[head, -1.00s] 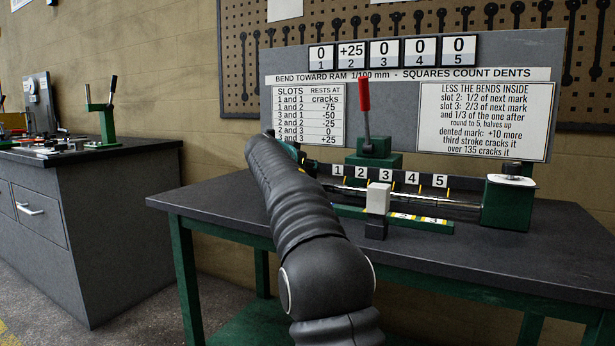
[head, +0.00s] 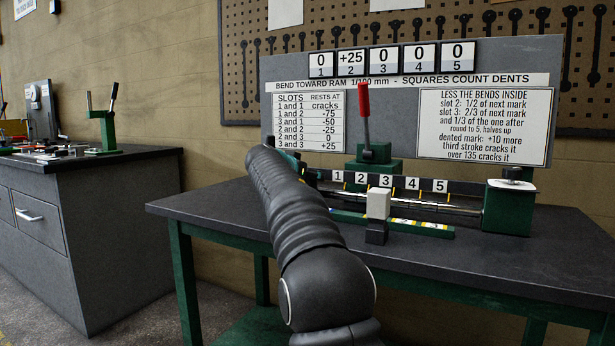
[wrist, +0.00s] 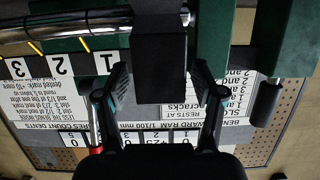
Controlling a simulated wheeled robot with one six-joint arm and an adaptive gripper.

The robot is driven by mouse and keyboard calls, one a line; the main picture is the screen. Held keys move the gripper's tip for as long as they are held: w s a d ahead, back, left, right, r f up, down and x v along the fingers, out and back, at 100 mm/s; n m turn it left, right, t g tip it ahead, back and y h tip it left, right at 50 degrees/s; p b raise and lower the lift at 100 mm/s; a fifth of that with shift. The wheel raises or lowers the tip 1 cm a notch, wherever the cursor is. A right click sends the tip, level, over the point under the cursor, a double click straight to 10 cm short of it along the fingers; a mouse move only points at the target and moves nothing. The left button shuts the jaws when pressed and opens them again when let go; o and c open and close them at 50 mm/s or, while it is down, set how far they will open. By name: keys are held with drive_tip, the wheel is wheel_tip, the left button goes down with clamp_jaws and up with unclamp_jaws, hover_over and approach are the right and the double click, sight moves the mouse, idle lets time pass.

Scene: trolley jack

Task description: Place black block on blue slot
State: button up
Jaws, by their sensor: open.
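A dark, black-looking block (wrist: 160,68) stands between the two fingers of my gripper (wrist: 160,88) in the wrist view. The fingers are apart, one on each side of it; I cannot tell whether they touch it. My gripper is hidden behind my arm in the head view. Another black block (head: 376,236) sits below a pale grey block (head: 378,204) at the front of the green bar on the bench.
Number plates 1 to 5 (head: 387,181) stand behind a metal shaft (wrist: 75,24). A red-handled lever (head: 363,100) rises behind them, before a grey sign board (head: 385,85). A green end block (head: 508,208) stands at right. The bench's front right (head: 500,265) is clear.

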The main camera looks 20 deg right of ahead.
drive_tip(key=b+v, duration=0.2)
drive_tip(key=v, duration=1)
drive_tip(key=shift+r, duration=0.15)
drive_tip(key=s+a+f+n+g+y, duration=0.1)
drive_tip(key=s+a+f+n+y, duration=0.2)
drive_tip(key=s+f, duration=0.7)
drive_tip(key=s+a+f+n+g+y, duration=0.1)
drive_tip(key=s+a+f+n+y, duration=0.3)
drive_tip(key=s+f, duration=0.7)
drive_tip(key=s+a+f+n+g+y, duration=0.1)
drive_tip(key=s+a+f+n+y, duration=0.2)
drive_tip(key=s, duration=1.8)
drive_tip(key=a+f+y, duration=0.1)
drive_tip(key=a+f, duration=0.2)
drive_tip(key=f, duration=0.5)
drive_tip(key=shift+s+a+y, duration=0.3)
drive_tip(key=shift+s, duration=0.1)
